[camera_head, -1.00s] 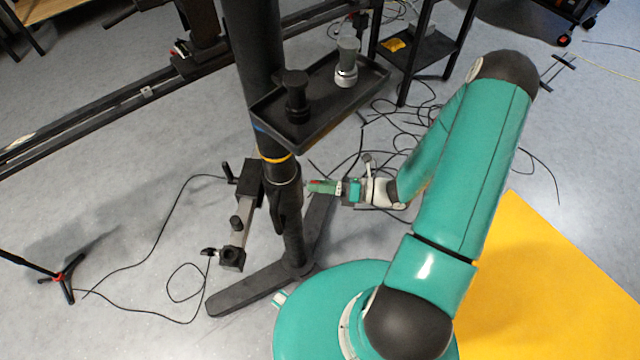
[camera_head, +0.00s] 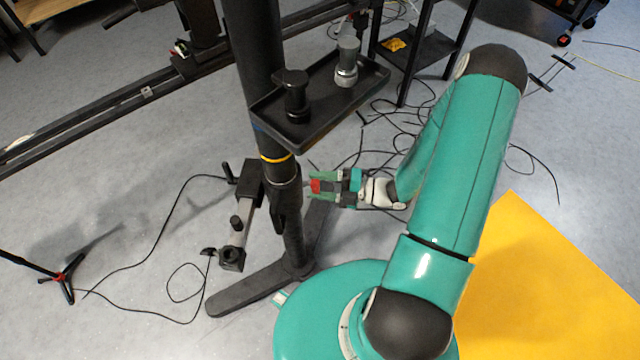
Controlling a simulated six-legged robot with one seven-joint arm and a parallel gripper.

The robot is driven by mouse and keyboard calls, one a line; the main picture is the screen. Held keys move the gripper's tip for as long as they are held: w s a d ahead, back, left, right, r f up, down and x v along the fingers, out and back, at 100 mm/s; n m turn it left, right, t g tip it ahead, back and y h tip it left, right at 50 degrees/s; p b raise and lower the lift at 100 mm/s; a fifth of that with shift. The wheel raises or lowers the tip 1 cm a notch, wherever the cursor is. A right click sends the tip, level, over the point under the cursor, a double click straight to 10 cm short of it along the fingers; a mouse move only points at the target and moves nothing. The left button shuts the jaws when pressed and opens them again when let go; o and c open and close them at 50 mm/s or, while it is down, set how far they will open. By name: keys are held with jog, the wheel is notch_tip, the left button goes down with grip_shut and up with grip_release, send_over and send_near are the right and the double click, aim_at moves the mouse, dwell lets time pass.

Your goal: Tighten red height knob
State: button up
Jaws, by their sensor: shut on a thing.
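The red height knob (camera_head: 315,186) shows as a small red patch at the right side of the black stand column (camera_head: 288,215), below the yellow ring. My gripper (camera_head: 314,187) reaches it from the right. Its green fingers lie above and below the red knob, and the gripper is shut on it. The fingers partly cover the knob, so its contact with the column cannot be made out clearly.
A black tray (camera_head: 372,82) with two cylindrical pieces is fixed on the column above my gripper. A clamp arm (camera_head: 240,225) hangs at the column's left. Loose cables (camera_head: 405,125) lie on the floor behind my wrist. A yellow mat (camera_head: 540,290) lies at right.

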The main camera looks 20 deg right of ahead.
jog(key=shift+m, duration=1.7)
jog(key=o, duration=1)
jog(key=v, duration=1.4)
